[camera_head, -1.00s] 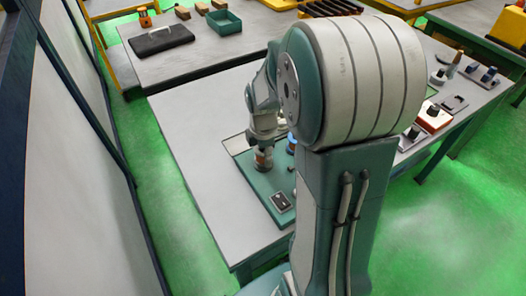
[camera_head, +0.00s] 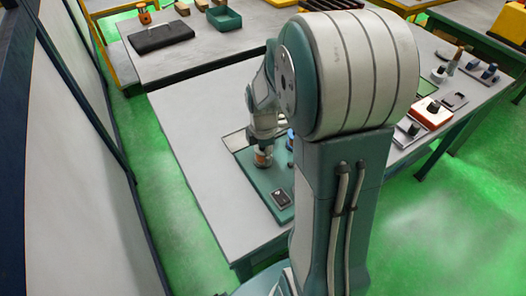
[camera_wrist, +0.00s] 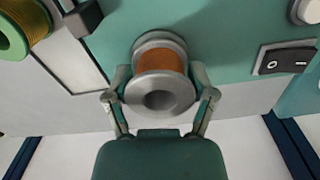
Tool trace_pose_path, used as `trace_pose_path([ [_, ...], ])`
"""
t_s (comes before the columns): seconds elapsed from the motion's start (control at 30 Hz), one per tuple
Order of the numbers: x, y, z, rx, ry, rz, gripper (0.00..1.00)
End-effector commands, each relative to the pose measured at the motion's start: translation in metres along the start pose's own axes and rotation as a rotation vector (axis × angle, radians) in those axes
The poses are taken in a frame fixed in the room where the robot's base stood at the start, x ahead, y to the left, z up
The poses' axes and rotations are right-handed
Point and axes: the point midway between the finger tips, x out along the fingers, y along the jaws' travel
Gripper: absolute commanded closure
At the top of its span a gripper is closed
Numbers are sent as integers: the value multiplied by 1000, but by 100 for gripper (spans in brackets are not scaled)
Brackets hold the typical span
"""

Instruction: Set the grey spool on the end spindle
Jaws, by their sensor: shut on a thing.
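The grey spool (camera_wrist: 160,92), with copper-coloured wire wound between its two grey flanges, is between the fingers of my gripper (camera_wrist: 160,100) in the wrist view. My gripper is shut on it, one finger on each side. In the head view the spool (camera_head: 263,160) shows small under my gripper (camera_head: 263,148), over the left part of the green base board (camera_head: 278,205). The end spindle is hidden in both views. I cannot tell whether the spool touches the board or sits around a spindle.
A black rocker switch (camera_wrist: 285,60) is on the board to the right of the spool. A green spool with yellow wire (camera_wrist: 25,25) is at upper left. In the head view my arm hides much of the bench (camera_head: 190,130); its left part is clear. A red-orange device (camera_head: 432,113) stands at right.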

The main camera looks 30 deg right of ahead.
Motion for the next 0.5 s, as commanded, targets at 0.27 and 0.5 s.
trace_pose_path([
  [0.27, 0, 0, 0, 0, 0, 0, 0],
  [0.5, 0, 0, 0, 0, 0, 0, 0],
])
